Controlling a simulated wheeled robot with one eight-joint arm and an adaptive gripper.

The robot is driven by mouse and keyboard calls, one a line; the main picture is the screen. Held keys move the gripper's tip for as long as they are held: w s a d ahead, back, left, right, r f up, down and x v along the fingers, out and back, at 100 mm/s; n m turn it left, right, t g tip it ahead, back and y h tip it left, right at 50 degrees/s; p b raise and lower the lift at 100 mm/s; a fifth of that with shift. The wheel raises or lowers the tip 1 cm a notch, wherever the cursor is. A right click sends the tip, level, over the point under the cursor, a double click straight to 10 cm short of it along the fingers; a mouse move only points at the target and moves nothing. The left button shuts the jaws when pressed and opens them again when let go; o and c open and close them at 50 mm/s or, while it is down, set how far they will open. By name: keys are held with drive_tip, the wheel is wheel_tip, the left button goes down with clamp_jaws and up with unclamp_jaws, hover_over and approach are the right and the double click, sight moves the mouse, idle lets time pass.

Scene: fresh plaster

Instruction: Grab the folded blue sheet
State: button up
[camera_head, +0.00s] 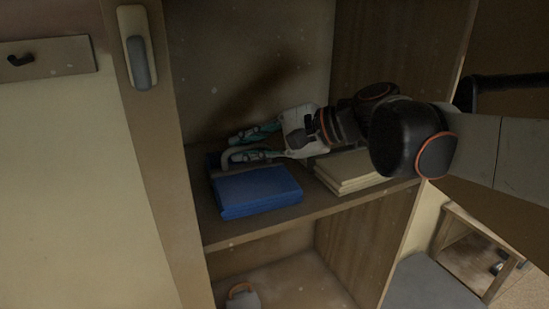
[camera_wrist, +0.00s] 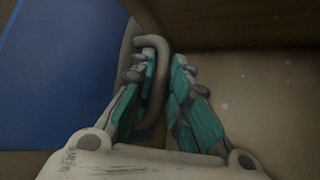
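The folded blue sheet (camera_head: 258,188) lies flat on the cabinet shelf in the head view. In the wrist view its blue surface (camera_wrist: 55,75) fills the left side. My gripper (camera_head: 235,147) reaches in from the right, at the far side of the sheet. Its teal-padded fingers are apart in the wrist view (camera_wrist: 160,60), with the sheet to their left. A pale curved handle (camera_wrist: 159,75) shows at the left finger, overlapping it; whether they touch I cannot tell. The sheet is not between the fingers.
A folded beige stack (camera_head: 350,171) lies on the shelf (camera_head: 285,222) right of the blue sheet, partly under my arm. The cabinet's side wall (camera_head: 395,70) stands at the right.

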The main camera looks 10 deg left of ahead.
drive_tip(key=shift+a, duration=0.15)
clamp_jaws()
